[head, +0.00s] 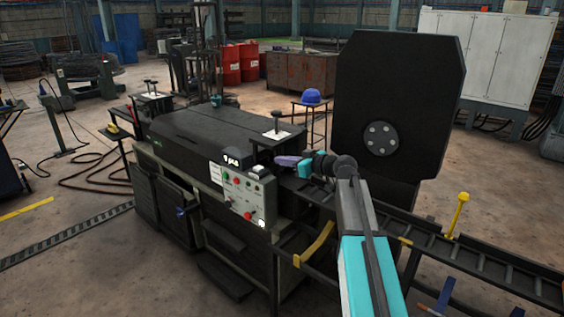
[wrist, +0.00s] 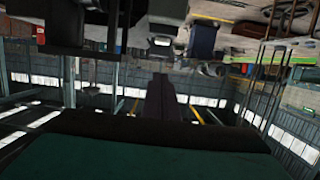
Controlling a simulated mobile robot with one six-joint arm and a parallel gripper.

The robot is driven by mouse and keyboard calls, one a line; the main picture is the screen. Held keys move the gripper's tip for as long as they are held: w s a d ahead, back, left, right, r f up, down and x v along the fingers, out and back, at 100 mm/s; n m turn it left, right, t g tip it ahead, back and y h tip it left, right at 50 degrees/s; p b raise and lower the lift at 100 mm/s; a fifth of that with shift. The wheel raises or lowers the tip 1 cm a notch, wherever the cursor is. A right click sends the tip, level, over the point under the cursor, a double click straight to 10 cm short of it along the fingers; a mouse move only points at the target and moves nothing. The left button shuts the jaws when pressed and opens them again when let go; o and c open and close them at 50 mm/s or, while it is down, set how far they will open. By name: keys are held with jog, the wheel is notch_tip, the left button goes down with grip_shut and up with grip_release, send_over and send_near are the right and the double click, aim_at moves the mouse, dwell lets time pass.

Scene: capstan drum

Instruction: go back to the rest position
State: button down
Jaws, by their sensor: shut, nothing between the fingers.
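My arm reaches up from the bottom right of the head view, and its wrist bends left. My gripper (head: 281,161) is at the end of it, small and partly hard to make out, over the right end of the black machine (head: 205,135). In the wrist view my gripper (wrist: 159,82) shows as one dark narrow shape with no gap between the fingers. It holds nothing. The wrist view is upside down, with the hall's windows low in the picture.
The control panel (head: 241,194) is on the machine's front, left of my gripper. A large black plate (head: 410,85) with a grey hub stands behind my arm. A rail frame (head: 480,258) with a yellow-knobbed lever (head: 459,212) runs right. Open floor lies at left.

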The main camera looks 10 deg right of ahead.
jog(key=shift+a, duration=0.1)
jog(key=s+a+f+m+g+h+p, duration=0.1)
jog(key=s+a+f+g, duration=0.2)
jog(key=s+f, duration=0.75)
jog(key=s+a+f+m+g+h, duration=0.1)
jog(key=s+a+f+m+g, duration=0.15)
jog(key=f, duration=1.45)
jog(key=s+a+f+m+g+h+p, duration=0.1)
jog(key=s+a+f+g, duration=0.3)
jog(key=s+f, duration=0.65)
jog(key=s+f+m+g+h, duration=0.15)
jog(key=s+f+g, duration=0.25)
jog(key=s+f, duration=1)
jog(key=s+d+f+g+h+p, duration=0.1)
jog(key=s+f+g+h, duration=0.1)
jog(key=s, duration=0.8)
jog(key=s+d+f+m+g+h+p, duration=0.1)
jog(key=s+f, duration=0.3)
jog(key=s, duration=0.7)
jog(key=shift+d+g+h, duration=0.45)
jog(key=shift+g+h, duration=0.2)
jog(key=shift+h, duration=0.1)
jog(key=shift+d+f, duration=0.1)
